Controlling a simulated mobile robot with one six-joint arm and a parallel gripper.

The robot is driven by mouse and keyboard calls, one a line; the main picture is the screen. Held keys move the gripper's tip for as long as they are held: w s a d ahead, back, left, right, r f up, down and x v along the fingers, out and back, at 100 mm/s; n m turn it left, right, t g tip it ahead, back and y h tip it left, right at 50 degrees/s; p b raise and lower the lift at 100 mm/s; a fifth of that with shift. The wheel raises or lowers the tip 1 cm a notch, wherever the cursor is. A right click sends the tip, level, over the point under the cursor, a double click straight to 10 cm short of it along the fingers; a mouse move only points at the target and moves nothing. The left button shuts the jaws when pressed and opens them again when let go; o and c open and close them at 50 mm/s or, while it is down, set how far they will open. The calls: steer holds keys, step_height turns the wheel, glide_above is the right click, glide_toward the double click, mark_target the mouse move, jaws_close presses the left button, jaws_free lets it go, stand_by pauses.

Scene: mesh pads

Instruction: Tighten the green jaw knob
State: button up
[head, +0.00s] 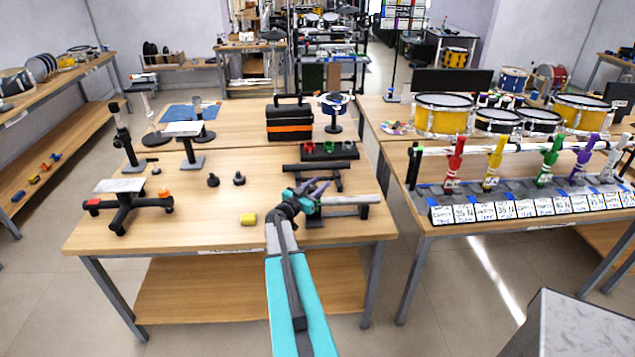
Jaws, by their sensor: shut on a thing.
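My teal arm reaches over the front right of the wooden table. My gripper (318,190), with purple fingers, is shut at a black stand that carries a silver rod (350,200). What lies between the fingers is small and mostly hidden by the gripper; its place at the stand fits the green jaw knob, but I cannot make out its shape. Just behind is a second black bar (316,168) on a stand. A black holder (329,152) with red and green round pieces stands further back.
Two black knobs (226,180) and a black stand with a pale plate (120,186) are further left. A black and orange toolbox (289,122) stands behind. Drums and colored clamps fill the right table.

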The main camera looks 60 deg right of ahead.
steer(key=m+g, duration=0.1)
steer(key=s+m+g+p, duration=0.1)
steer(key=g, duration=0.1)
steer(key=shift+d+g+y, duration=0.1)
steer(key=shift+g+y, duration=0.2)
steer(key=shift+y, duration=0.1)
steer(key=m+g+y, duration=0.1)
steer(key=g, duration=0.1)
steer(key=m+g, duration=0.2)
steer(key=shift+s+f+y, duration=0.15)
steer(key=shift+s+y, duration=0.25)
steer(key=m+g+y, duration=0.1)
steer(key=m+g, duration=0.1)
steer(key=a+m+g+y+b, duration=0.1)
steer(key=shift+s+g+y, duration=0.3)
steer(key=shift+s, duration=0.1)
steer(key=shift+s+a+m+g+y+b, duration=0.15)
steer(key=shift+s+m+g+y+b, duration=0.05)
steer(key=shift+m+g+y, duration=0.25)
steer(key=shift+s+a+m+g+y+b, duration=0.15)
steer(key=shift+m+g+y, duration=0.2)
steer(key=shift+y, duration=0.2)
steer(key=o, duration=1)
steer(key=shift+o, duration=0.2)
steer(key=shift+w, duration=0.15)
